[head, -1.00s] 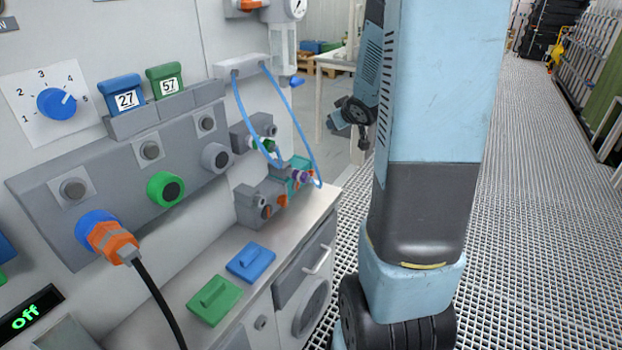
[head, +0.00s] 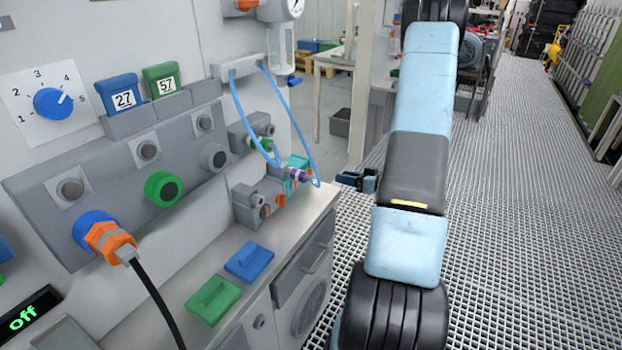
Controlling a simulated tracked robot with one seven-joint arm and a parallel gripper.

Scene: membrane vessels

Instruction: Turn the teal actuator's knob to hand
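The teal actuator (head: 302,162) is small in the head view, at the far end of the grey counter against the panel. A purple and white fitting (head: 294,174) and the end of a blue hose sit in front of it. Its knob cannot be made out clearly. My gripper (head: 357,181) shows only in part, as a dark and blue shape left of my arm, to the right of the actuator in the picture and apart from it. My arm hides the rest, so its opening cannot be told.
Grey blocks with orange parts (head: 252,205) stand near the actuator. Blue hoses (head: 305,130) loop down from a grey bracket (head: 238,67). A blue block (head: 249,262) and a green block (head: 213,299) lie on the counter (head: 325,198). The grating floor at right is clear.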

